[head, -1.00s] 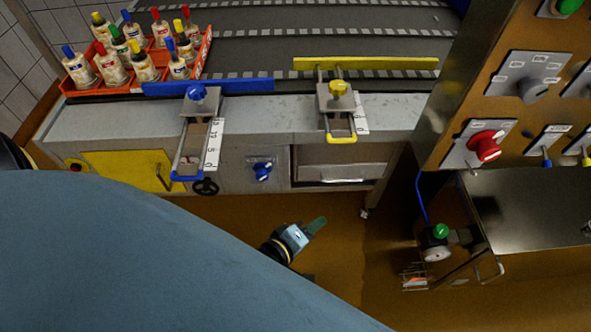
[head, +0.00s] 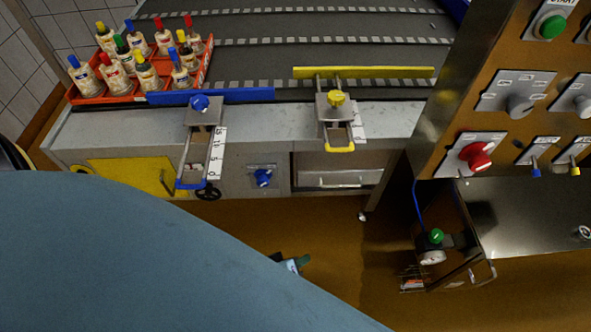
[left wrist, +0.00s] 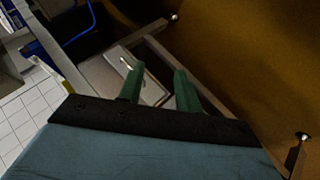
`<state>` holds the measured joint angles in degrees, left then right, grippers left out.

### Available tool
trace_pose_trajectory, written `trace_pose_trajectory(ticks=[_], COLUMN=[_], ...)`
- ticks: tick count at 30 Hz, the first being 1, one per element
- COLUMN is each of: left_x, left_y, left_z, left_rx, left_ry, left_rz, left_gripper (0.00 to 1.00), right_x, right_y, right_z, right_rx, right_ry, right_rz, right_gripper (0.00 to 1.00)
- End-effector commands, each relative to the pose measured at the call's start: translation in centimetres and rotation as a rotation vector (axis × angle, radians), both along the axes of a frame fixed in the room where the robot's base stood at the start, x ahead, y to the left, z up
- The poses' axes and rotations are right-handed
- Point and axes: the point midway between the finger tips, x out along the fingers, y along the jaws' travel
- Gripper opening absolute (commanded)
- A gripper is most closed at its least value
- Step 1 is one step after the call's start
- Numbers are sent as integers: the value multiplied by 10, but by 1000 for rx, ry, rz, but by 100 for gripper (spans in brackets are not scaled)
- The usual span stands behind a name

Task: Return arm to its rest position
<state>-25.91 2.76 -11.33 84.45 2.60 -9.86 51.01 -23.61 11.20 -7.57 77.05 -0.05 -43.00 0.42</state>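My left gripper (head: 299,263) shows low in the middle of the head view, over the brown floor. Most of it is hidden behind my large blue arm link, and only a green fingertip and a bit of its body show. In the left wrist view its two green fingers (left wrist: 158,84) stand apart with nothing between them. The machine's drawer front and frame lie beyond them. My right gripper is in neither view.
A conveyor machine (head: 390,118) with a blue guide (head: 235,96) and a yellow guide (head: 375,73) stands ahead. An orange crate (head: 125,98) of bottles is at the left. A control panel (head: 520,120) stands at the right. The floor (head: 335,235) between is clear.

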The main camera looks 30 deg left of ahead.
Motion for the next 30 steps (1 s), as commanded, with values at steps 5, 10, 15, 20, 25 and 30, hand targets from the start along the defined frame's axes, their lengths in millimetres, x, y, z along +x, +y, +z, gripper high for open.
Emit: trace_pose_trajectory(ticks=[5,10,15,20,25,30], left_x=[0,-4,-41,-111,-185,-231], left_y=[0,2,21,59,101,128], left_z=[0,-6,-61,-129,-172,-186], left_rx=[-1,19,187,421,595,669], left_ry=[0,12,125,306,476,574], left_rz=[1,-13,-150,-403,-674,-842], left_gripper=[34,34,34,34,34,34], right_x=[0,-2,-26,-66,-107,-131], right_y=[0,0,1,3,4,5], right_z=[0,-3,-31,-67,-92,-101], right_rx=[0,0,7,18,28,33], right_ry=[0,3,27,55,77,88], right_rz=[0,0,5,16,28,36], right_gripper=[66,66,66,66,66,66])
